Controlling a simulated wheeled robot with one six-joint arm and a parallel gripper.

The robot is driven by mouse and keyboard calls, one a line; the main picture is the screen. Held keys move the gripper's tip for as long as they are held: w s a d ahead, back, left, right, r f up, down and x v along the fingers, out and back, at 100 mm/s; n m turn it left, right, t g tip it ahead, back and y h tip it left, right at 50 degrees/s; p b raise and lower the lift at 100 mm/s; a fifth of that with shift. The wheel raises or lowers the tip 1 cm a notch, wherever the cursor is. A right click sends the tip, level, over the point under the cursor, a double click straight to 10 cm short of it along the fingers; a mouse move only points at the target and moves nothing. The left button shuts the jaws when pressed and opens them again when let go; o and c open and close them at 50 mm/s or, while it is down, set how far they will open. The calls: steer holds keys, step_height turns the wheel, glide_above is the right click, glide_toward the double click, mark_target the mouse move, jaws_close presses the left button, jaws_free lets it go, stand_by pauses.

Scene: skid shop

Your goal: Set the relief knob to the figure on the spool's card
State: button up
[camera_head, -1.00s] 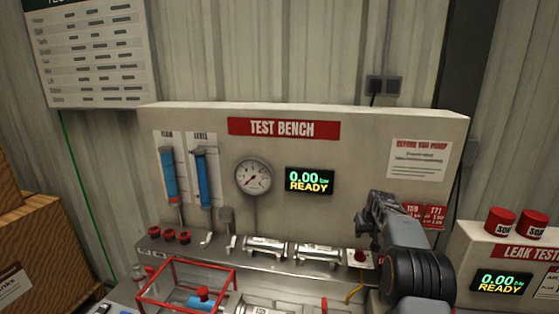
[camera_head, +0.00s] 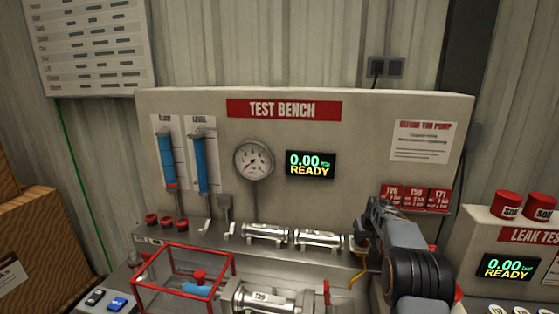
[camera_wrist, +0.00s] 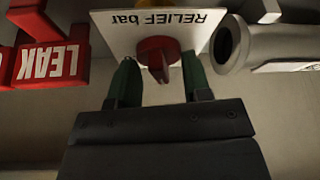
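The red relief knob (camera_wrist: 160,58) sits on a white plate (camera_wrist: 112,32) marked "RELIEF bar" in the wrist view, where the lettering appears upside down. My gripper (camera_wrist: 160,82) is open, with one green finger on each side of the knob's near part; no contact is clear. In the head view my gripper (camera_head: 366,230) is over the right end of the bench shelf and mostly hides the knob. Silver spool-like cylinders (camera_head: 265,233) (camera_head: 318,240) lie on the shelf, and another (camera_head: 262,298) lies in front. Their small markings are unreadable.
The test bench display (camera_head: 310,165) reads 0.00 READY beside a round gauge (camera_head: 254,160). Red numbered cards (camera_head: 414,199) stand behind my arm. A red-framed guard (camera_head: 185,270) is at front left. A grey pipe (camera_wrist: 235,45) and red "LEAK" block (camera_wrist: 50,63) flank the knob.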

steer(key=shift+f, duration=0.3)
steer(key=shift+c, duration=1)
steer(key=shift+n+y, duration=0.5)
steer(key=shift+n, duration=0.6)
steer(key=shift+r, duration=0.1)
steer(key=shift+n+y, duration=0.4)
steer(key=shift+n, duration=0.7)
steer(key=shift+n+g+y+p, duration=0.4)
steer(key=shift+n+p, duration=0.15)
steer(key=shift+n, duration=0.55)
